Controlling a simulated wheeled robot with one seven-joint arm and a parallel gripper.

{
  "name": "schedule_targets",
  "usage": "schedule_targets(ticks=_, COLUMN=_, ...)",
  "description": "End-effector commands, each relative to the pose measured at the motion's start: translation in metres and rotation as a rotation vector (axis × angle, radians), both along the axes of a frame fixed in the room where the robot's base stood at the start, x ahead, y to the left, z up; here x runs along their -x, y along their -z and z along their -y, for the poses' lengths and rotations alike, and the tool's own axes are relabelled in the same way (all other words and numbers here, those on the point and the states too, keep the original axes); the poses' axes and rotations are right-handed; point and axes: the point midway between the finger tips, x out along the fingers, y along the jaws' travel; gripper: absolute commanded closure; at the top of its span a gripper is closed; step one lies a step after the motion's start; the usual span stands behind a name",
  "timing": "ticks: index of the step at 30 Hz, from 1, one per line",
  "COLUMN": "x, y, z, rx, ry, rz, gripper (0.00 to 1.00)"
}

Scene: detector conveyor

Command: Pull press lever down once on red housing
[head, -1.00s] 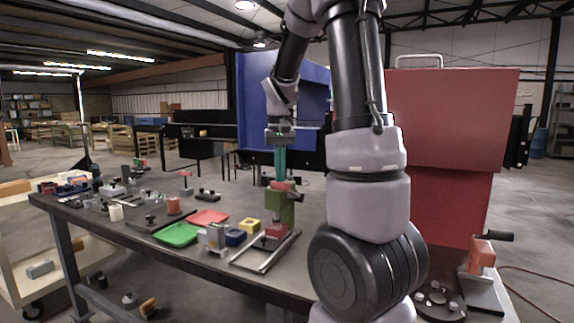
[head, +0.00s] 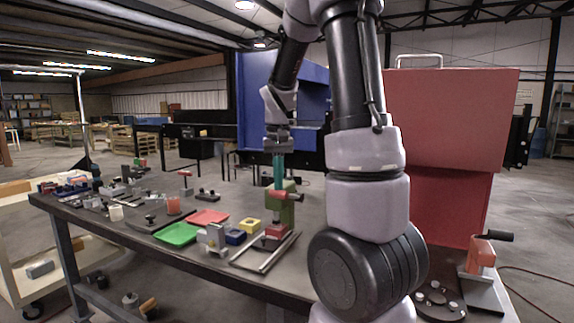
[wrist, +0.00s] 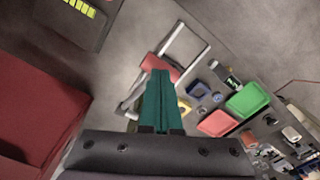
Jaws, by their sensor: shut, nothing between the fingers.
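The green press (head: 289,212) stands on the table at the frame with metal rails. Its red lever (head: 285,196) sticks out low across the press front, below the green top. In the wrist view the shut fingers (wrist: 161,76) cover part of the press area. A red part shows just beyond them there; I cannot tell whether it is lever or housing.
Left of the rails (head: 266,258) are a yellow block (head: 250,225), a blue block (head: 235,237), a green tray (head: 179,234) and a red tray (head: 208,217). Several small parts crowd the table's left side. A large red cabinet (head: 450,120) stands at the right.

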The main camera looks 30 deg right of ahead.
Motion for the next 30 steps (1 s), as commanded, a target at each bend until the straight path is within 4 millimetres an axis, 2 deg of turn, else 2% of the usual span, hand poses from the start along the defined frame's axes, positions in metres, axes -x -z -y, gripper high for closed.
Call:
schedule_targets(ticks=10, x=0.000, y=0.001, z=0.000, rx=0.000, ry=0.000, rz=-0.001, gripper=1.00)
schedule_targets(ticks=22, x=0.004, y=0.018, z=-0.005, rx=0.000, ry=0.000, rz=-0.001, gripper=1.00)
schedule_targets(ticks=30, x=0.004, y=0.021, z=-0.005, rx=0.000, ry=0.000, rz=-0.001, gripper=1.00)
